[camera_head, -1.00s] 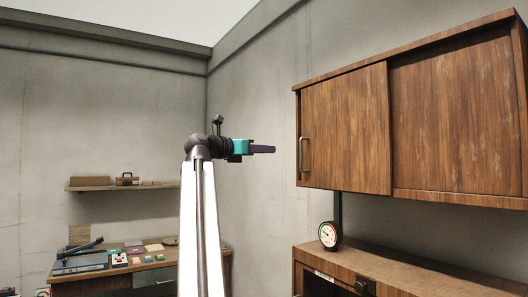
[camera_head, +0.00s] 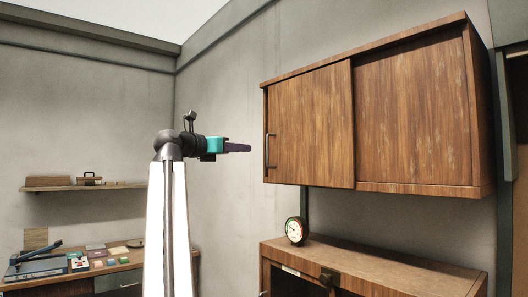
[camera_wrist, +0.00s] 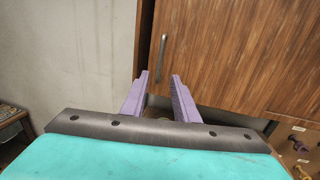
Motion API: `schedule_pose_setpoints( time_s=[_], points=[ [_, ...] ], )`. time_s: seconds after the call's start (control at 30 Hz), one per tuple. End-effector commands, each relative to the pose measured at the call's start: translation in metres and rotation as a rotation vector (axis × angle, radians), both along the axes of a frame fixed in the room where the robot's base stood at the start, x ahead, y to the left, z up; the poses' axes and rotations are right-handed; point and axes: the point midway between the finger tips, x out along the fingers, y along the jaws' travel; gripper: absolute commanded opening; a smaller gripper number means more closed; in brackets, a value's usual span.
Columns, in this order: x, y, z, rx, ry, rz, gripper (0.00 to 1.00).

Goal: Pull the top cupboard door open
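The top cupboard (camera_head: 410,187) hangs on the wall at the right of the head view. Its left front door (camera_head: 315,125) is brown wood, overlaps the right panel (camera_head: 412,110), and covers the left half. A grey vertical bar handle (camera_head: 267,151) sits near that door's left edge. The handle also shows in the wrist view (camera_wrist: 161,57), above the fingertips. My gripper (camera_head: 238,148) points right toward the handle and is apart from it. In the wrist view my gripper (camera_wrist: 160,76) has its two purple fingers spread with nothing between them.
A lower cabinet (camera_head: 370,265) with a round gauge (camera_head: 295,231) on top stands below the cupboard. A wall shelf (camera_head: 85,187) and a cluttered desk (camera_head: 125,268) are at the left. Free space lies between my gripper and the cupboard.

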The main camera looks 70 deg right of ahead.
Motion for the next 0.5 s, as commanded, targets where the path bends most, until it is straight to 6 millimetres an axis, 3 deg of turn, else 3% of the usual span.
schedule_pose_setpoints(
  time_s=[0.5],
  points=[
    [-0.024,-0.059,0.002,0.000,0.000,-0.003,0.27]
  ],
)
